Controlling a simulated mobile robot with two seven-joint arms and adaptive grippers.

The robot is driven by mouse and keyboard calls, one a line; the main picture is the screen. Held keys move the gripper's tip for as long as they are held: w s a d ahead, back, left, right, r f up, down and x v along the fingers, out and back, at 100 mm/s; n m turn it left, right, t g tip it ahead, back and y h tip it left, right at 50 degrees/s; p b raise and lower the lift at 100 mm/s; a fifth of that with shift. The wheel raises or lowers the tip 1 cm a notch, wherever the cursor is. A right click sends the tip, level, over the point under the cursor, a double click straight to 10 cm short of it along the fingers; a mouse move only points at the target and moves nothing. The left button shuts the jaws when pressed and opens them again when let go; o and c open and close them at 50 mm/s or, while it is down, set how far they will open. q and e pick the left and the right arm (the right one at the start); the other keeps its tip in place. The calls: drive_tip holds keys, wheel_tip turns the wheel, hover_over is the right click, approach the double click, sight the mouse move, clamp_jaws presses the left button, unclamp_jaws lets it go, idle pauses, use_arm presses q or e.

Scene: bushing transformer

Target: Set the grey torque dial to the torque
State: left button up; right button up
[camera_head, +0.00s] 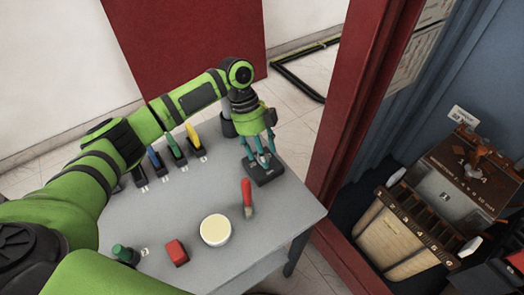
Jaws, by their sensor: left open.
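My left gripper (261,158) points down over a small dark grey block (266,177) near the back right of the table. Its teal fingers are spread, with their tips at the top of the block. I cannot tell whether they touch it. No grey torque dial can be made out clearly; the fingers partly cover the block's top. My right gripper is not in view.
The grey table (190,215) also holds a red-handled tool (247,198), a round cream-topped container (215,230), a red block (177,252), a green-topped item (124,253) and several coloured-handled tools (176,150) in holders. A red post (355,110) and wooden equipment (400,235) stand right.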

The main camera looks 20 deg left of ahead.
use_arm(q)
drive_tip(key=v, duration=1.1)
drive_tip(key=shift+r, duration=0.45)
